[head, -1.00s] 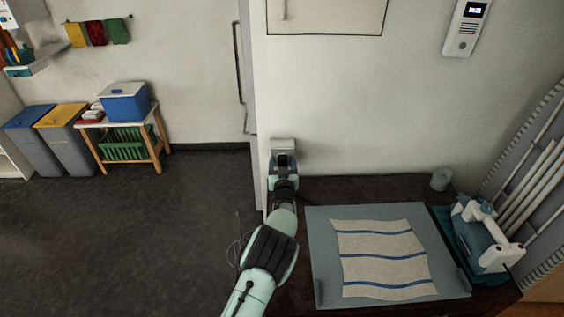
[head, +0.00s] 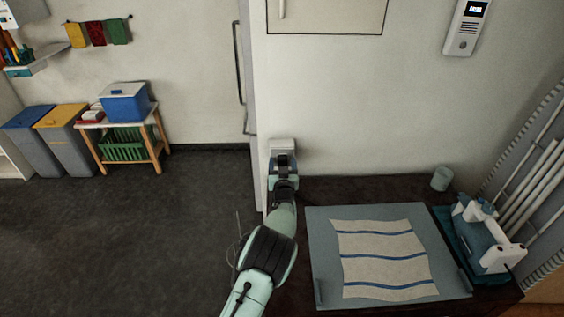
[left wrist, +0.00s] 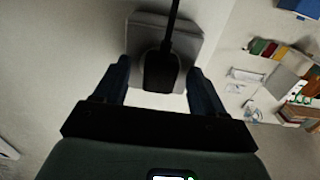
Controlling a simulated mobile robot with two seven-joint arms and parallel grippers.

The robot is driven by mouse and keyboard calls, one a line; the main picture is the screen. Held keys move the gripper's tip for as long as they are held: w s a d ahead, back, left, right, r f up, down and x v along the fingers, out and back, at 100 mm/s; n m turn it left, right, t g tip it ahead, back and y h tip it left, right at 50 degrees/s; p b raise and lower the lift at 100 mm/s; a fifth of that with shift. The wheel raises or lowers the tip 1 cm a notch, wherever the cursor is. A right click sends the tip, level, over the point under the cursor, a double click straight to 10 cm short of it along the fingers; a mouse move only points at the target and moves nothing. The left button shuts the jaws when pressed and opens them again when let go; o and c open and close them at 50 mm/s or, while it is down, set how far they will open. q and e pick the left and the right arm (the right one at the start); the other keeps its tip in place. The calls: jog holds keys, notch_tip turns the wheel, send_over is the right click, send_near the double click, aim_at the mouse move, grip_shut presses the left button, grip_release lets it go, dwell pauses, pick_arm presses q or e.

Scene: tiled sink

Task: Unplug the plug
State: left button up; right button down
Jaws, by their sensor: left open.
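A black plug (left wrist: 161,70) with a black cord sits at a light grey wall socket (left wrist: 143,35) in the left wrist view. My left gripper (left wrist: 157,82) is open, with one finger on each side of the plug. My right gripper is not in view.
Below and right of the socket is a dark counter (head: 360,188) with a grey-blue mat (head: 318,230) and a striped cloth (head: 380,243). A grey cup (head: 441,179) and a blue-white device (head: 485,238) stand at the right. Open floor lies left.

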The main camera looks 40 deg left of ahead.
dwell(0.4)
pick_arm(q)
grip_shut()
jog(key=shift+s+d, duration=0.1)
jog(key=shift+v, duration=2.85)
jog(key=shift+d, duration=0.1)
